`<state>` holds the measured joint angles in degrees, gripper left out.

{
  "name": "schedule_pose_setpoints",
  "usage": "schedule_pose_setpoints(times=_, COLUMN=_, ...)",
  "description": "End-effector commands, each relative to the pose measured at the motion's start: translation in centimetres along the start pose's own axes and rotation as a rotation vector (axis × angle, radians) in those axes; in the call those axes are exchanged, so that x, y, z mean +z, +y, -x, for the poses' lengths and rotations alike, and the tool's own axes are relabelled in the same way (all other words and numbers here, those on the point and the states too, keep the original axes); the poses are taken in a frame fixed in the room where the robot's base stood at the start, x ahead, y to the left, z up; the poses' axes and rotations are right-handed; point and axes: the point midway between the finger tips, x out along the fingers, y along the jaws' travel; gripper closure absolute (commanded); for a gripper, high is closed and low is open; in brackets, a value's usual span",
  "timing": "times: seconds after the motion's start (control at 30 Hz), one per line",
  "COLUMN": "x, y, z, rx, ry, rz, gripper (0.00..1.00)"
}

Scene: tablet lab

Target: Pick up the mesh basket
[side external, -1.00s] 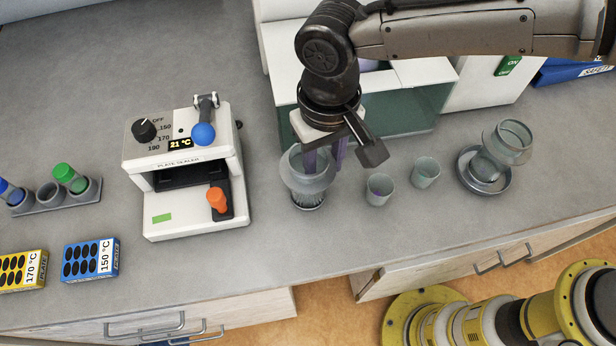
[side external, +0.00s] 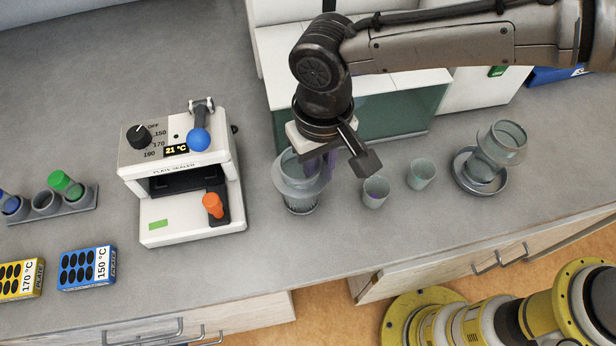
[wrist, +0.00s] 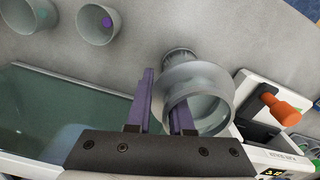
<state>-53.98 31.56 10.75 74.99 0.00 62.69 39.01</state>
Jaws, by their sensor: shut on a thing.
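The mesh basket (side external: 298,190) looks like a grey translucent vessel with a wide flared top and a narrower ribbed lower part. It stands roughly upright on the bench, right of the plate sealer. It also shows in the wrist view (wrist: 208,80), right of centre. My gripper (side external: 318,166) is above it, at the right side of its rim. In the wrist view, one purple finger of my gripper (wrist: 163,105) is outside the wall and the other overlaps the opening. The jaws are shut on the rim wall. My gripper hides part of the rim.
The plate sealer (side external: 180,215) stands close on the left. Two small cups (side external: 376,191) (side external: 421,174) stand close on the right. A tilted glass vessel on a dish (side external: 480,172) is farther right. A green-glass box (side external: 395,112) stands behind. Bench in front is clear.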

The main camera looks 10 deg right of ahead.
Motion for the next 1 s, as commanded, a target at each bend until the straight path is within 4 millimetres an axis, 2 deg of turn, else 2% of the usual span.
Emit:
schedule_pose_setpoints(times=0.27, x=-0.1, y=-0.1, z=1.1, rx=-0.002, ry=0.003, rz=0.000, gripper=1.00)
schedule_pose_setpoints(times=0.43, x=-0.1, y=-0.1, z=3.5, rx=-0.003, ry=0.004, rz=0.000, gripper=1.00)
schedule_pose_setpoints(times=0.7, x=3.9, y=3.1, z=9.3, rx=-0.005, ry=0.006, rz=0.000, gripper=1.00)
schedule_pose_setpoints(times=1.0, x=8.6, y=7.0, z=11.8, rx=-0.002, ry=0.002, rz=0.000, gripper=1.00)
